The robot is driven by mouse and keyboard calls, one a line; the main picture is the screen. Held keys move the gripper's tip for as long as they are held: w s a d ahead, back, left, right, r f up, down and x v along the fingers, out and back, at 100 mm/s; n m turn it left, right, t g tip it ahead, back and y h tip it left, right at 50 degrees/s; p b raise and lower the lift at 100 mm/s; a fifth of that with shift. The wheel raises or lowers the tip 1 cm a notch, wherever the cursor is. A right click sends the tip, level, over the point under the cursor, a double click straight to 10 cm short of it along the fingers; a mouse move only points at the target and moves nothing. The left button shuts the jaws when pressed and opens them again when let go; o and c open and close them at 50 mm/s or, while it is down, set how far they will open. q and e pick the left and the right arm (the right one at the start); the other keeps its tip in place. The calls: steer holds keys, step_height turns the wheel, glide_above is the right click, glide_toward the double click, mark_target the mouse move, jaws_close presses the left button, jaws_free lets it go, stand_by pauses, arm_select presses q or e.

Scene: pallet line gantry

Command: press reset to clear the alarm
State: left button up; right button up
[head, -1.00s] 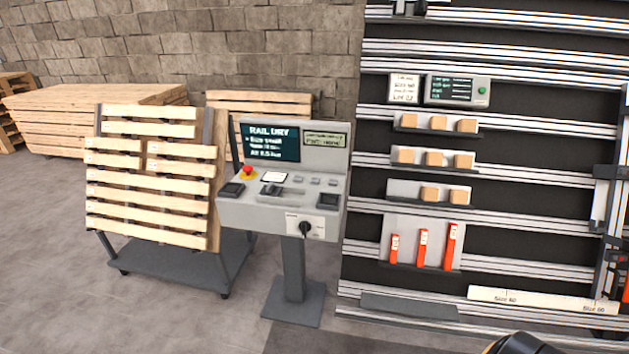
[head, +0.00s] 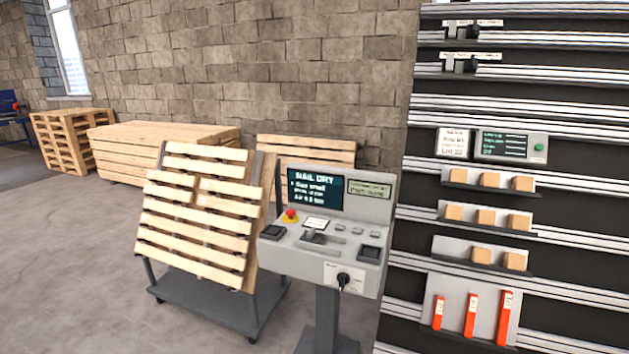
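A grey control console (head: 333,262) stands on a pedestal in the middle of the head view. Its dark screen (head: 315,188) reads "RAIL DRY" with smaller lines below. A smaller pale display (head: 369,189) sits to the right of it. The console's sloped top carries a red mushroom button (head: 291,214) on a yellow base, a lever, several small grey buttons (head: 357,231) and two dark pads. A black rotary switch (head: 343,280) is on the front face. The button labels are too small to read. Neither gripper is in view.
A cart (head: 210,303) with a leaning slatted pallet (head: 200,220) stands left of the console. Right is a tall railed rack (head: 580,213) with wooden blocks, red pieces and a small panel with a green button (head: 539,147). Stacked pallets (head: 66,140) stand back left. Floor is clear at front left.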

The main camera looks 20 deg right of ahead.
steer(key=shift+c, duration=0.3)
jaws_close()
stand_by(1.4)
